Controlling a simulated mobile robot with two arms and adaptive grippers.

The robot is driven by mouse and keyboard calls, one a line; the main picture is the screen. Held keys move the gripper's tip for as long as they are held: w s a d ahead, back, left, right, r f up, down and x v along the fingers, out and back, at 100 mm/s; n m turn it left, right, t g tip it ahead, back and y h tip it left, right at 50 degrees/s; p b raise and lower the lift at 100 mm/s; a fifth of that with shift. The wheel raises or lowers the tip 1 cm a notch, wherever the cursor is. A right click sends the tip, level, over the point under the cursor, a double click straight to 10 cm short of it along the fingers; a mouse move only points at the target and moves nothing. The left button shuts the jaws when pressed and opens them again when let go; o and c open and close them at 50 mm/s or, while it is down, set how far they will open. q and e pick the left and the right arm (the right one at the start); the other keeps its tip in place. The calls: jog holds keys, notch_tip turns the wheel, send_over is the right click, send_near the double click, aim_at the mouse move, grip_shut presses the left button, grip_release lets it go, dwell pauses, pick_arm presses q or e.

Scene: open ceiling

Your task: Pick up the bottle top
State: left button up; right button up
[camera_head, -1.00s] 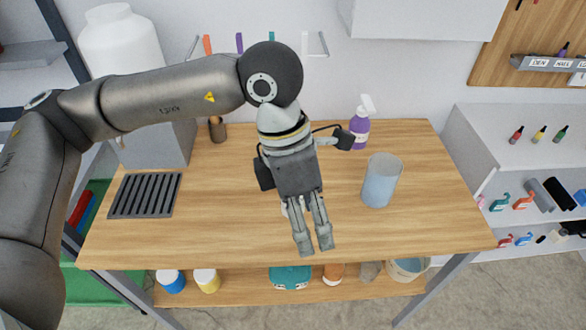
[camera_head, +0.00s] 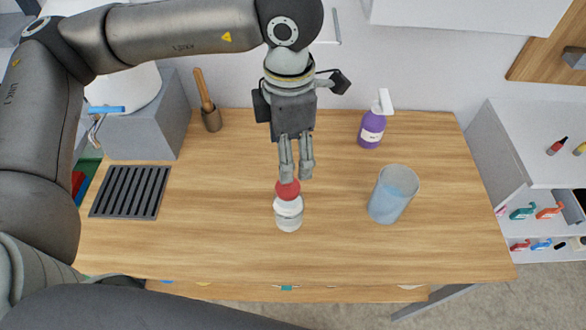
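The bottle top is the red cap (camera_head: 288,188) on a small white bottle (camera_head: 288,212), which stands upright near the middle of the wooden table. My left gripper (camera_head: 297,177) points down just above and behind the cap, a little to its right. A narrow gap shows between its two fingers, and nothing is visible between them. The left finger's tip appears close to the cap's upper edge; whether it touches cannot be told. My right gripper is not in view.
A translucent blue cup (camera_head: 392,196) stands right of the bottle. A purple spray bottle (camera_head: 372,130) is behind it. A black grate (camera_head: 130,192) lies at the left, near a wooden holder with a pestle-like stick (camera_head: 211,118). The table (camera_head: 230,245) is clear around the bottle.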

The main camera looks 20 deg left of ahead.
aim_at(287, 184)
pick_arm(q)
jog(key=f, duration=0.1)
jog(key=s+f, duration=0.1)
jog(key=f, duration=0.1)
jog(key=shift+s+f+p, duration=0.1)
jog(key=shift+s+p, duration=0.2)
jog(key=shift+p, duration=0.1)
jog(key=shift+w+f, duration=0.1)
jog(key=shift+f, duration=0.15)
jog(key=shift+w+f+p, duration=0.2)
jog(key=shift+f+p, duration=0.1)
jog(key=f, duration=0.1)
jog(key=f+p, duration=0.1)
jog(key=f, duration=0.1)
jog(key=f+p, duration=0.1)
jog(key=shift+w+a+f, duration=0.1)
jog(key=shift+a+f, duration=0.05)
jog(key=shift+a, duration=0.1)
jog(key=shift+f, duration=0.2)
jog(key=shift+w, duration=0.1)
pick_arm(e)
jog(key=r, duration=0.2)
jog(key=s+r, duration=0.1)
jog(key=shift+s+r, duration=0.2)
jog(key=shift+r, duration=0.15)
pick_arm(q)
jog(key=c, duration=0.8)
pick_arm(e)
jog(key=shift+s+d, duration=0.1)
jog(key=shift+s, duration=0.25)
